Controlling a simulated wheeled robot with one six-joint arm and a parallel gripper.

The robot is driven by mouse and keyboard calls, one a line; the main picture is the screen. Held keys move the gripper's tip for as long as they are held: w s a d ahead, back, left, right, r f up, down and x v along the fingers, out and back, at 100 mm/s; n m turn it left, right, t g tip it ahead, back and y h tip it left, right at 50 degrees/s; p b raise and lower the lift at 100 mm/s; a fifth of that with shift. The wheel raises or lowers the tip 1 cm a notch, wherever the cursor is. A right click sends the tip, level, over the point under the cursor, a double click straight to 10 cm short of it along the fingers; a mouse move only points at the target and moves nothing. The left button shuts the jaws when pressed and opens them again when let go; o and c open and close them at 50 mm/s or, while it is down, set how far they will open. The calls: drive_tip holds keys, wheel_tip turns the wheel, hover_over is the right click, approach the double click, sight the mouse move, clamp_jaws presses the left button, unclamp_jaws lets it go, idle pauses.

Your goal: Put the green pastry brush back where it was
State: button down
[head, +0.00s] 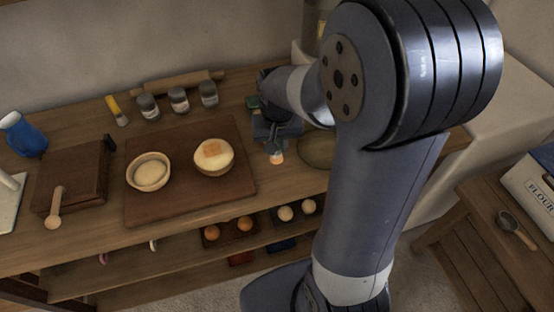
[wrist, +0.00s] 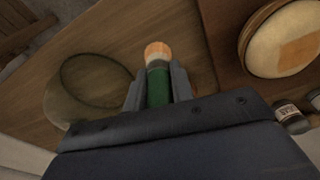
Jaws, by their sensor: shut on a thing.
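The green pastry brush (wrist: 157,84) has a green handle and pale orange-tan bristles. My gripper (wrist: 158,90) is shut on its handle, with a finger on either side. In the head view the brush's bristle end (head: 277,158) sticks out below my gripper (head: 274,136), over the wooden counter right of the dark board. Whether the bristles touch the counter I cannot tell. My arm hides part of the counter behind it. A yellow-handled brush (head: 117,110) lies at the back, left of the spice jars.
A clear round glass dish (head: 318,151) lies right of my gripper, also in the wrist view (wrist: 62,103). The dark board (head: 190,207) holds two bowls. Three jars (head: 179,99) and a rolling pin (head: 178,82) are at the back. Shelves with eggs (head: 245,223) are below.

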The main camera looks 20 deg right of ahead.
sight(276, 157)
drive_tip(key=shift+f, duration=2.35)
drive_tip(key=shift+f, duration=0.2)
drive_tip(key=c, duration=1.2)
unclamp_jaws()
drive_tip(key=shift+r, duration=0.1)
wheel_tip(276, 157, up, 12)
drive_tip(key=s, duration=0.1)
drive_tip(key=shift+s+a, duration=0.15)
drive_tip(key=shift+s, duration=0.15)
